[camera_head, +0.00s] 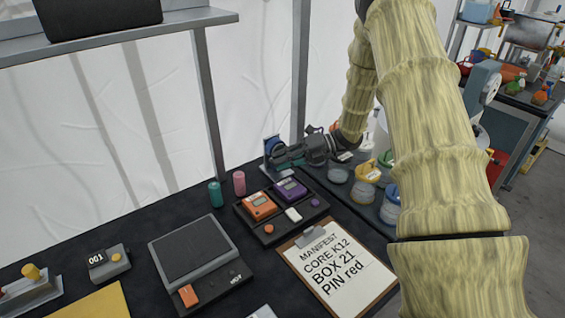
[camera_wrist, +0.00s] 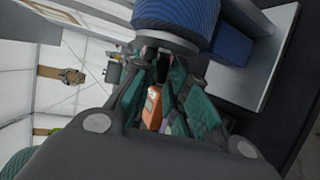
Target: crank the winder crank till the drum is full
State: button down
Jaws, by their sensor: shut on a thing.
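The winder (camera_head: 268,143) stands at the back edge of the dark table in the head view, a small grey stand with a blue drum. My gripper (camera_head: 276,158) reaches it from the right and covers much of it. In the wrist view the ribbed blue drum (camera_wrist: 178,14) is at the top, beside its grey stand (camera_wrist: 268,62). My gripper (camera_wrist: 166,62) is shut on the winder crank just below the drum. The crank itself is mostly hidden between the fingers. How full the drum is cannot be told.
A tray (camera_head: 268,236) with an orange device (camera_head: 259,206) and a purple device (camera_head: 290,189) stands in front of the winder. A teal cylinder (camera_head: 215,194) and a pink cylinder (camera_head: 239,183) are to the left. Jars (camera_head: 367,172) stand right. A clipboard (camera_head: 336,272) lies nearer.

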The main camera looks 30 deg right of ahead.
dwell(0.3)
jog(key=c, duration=1.4)
grip_release()
jog(key=v, duration=1.2)
jog(key=shift+d+f, duration=0.1)
jog(key=shift+f, duration=0.05)
